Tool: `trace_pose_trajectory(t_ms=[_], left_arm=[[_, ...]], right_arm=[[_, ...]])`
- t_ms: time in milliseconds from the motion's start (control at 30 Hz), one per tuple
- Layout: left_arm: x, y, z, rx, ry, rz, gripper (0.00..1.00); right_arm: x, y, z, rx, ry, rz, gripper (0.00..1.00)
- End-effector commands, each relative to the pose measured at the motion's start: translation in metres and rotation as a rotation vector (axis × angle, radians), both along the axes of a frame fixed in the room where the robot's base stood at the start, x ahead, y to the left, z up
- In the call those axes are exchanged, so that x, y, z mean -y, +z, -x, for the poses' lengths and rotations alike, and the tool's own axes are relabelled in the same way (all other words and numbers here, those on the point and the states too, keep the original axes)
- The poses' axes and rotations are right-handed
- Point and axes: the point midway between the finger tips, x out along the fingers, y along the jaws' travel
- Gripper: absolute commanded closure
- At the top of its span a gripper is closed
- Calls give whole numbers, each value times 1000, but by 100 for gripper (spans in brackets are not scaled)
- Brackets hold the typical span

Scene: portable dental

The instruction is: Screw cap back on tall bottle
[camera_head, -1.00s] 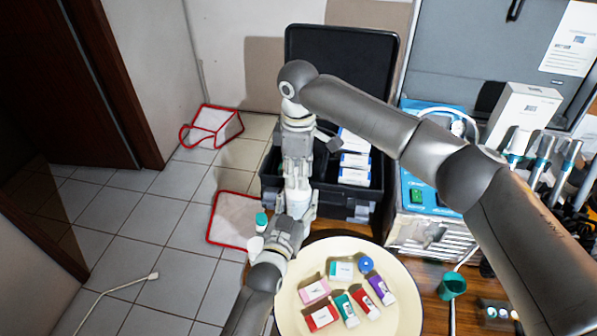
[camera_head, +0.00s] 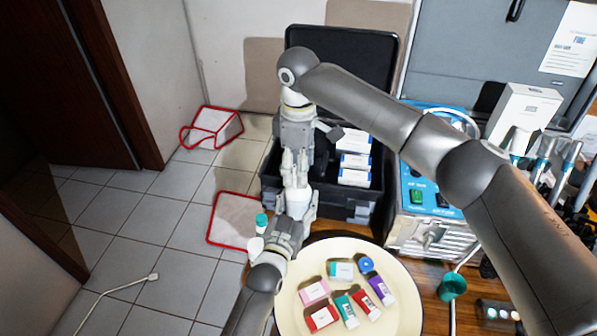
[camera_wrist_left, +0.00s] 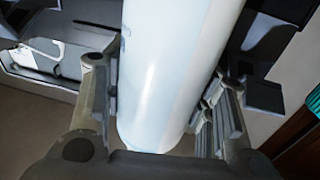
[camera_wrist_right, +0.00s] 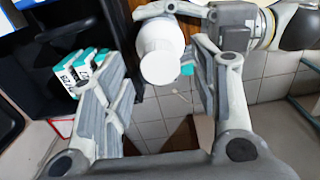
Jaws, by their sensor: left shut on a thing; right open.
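My left gripper (camera_head: 297,208) is shut on the white bottle (camera_wrist_left: 175,70), which fills the middle of the left wrist view between the fingers. My right gripper (camera_head: 296,166) is open just above it in the head view, fingers pointing down. In the right wrist view the bottle's round white top (camera_wrist_right: 159,66) shows between the open fingers, apparently clear of both. I cannot tell whether a separate cap is on it, as both are white. A small white bottle with a teal cap (camera_head: 262,219) stands left of my left gripper.
A round cream tray (camera_head: 345,248) with several small coloured boxes is at the front. A black open case (camera_head: 345,205) with white boxes lies behind my grippers. A blue device (camera_head: 420,190) and a teal cup (camera_head: 452,286) are at the right. Tiled floor lies left.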

Motion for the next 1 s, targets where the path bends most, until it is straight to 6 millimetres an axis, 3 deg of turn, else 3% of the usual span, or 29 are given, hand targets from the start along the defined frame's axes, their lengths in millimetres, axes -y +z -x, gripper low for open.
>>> trace_pose_trajectory(t_ms=[200, 400, 600, 867, 900, 1000], left_arm=[[0, 0, 0, -1, 0, 0, 100], [0, 0, 0, -1, 0, 0, 100], [0, 0, 0, -1, 0, 0, 100], [0, 0, 0, -1, 0, 0, 100], [0, 0, 0, -1, 0, 0, 43], [0, 0, 0, -1, 0, 0, 31]], right_arm=[[-1, 50, -1, 5, 1, -2, 45], [-1, 83, -1, 2, 0, -1, 45], [0, 95, 0, 0, 0, -1, 45], [0, 96, 0, 0, 1, 0, 45], [0, 96, 0, 0, 1, 0, 45], [0, 96, 0, 0, 0, 0, 45]])
